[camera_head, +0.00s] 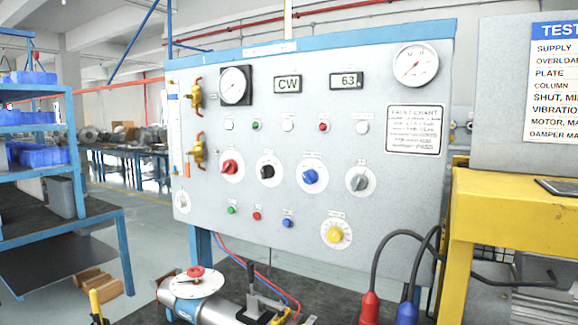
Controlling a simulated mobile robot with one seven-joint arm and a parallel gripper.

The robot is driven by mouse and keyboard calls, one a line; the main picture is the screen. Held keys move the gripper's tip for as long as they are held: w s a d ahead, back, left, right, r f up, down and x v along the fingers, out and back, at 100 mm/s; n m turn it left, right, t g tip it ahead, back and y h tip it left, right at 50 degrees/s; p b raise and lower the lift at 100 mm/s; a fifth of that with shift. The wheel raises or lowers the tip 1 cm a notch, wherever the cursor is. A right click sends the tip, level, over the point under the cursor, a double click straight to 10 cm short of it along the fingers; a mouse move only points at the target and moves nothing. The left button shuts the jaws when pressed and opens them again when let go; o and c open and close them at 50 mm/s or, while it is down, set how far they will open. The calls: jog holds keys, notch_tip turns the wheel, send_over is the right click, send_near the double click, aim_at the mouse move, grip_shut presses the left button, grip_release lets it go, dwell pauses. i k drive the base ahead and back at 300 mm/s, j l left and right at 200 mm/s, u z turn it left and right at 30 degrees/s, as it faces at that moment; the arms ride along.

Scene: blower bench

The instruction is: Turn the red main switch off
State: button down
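The red switch (230,168) is a knob on a round white dial, at the left end of the row of knobs on the grey control panel (300,212). It appears turned at a slant, but its dial markings are too small to read. Black (267,172), blue (310,176) and grey (358,182) knobs stand to its right in the same row. My gripper is not in view, and nothing covers the red switch.
Below the panel are a grey cylinder (212,305) with a red-topped white disc (196,283), a black lever (252,290), and red (369,308) and blue (407,313) cable plugs. A yellow frame (510,200) stands right, blue shelving (70,150) left. Space before the knobs looks clear.

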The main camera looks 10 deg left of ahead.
aim_at(229, 167)
jog(key=i+j+u, duration=0.35)
jog(key=j, duration=0.2)
jog(key=i+u, duration=0.1)
jog(key=i, duration=0.3)
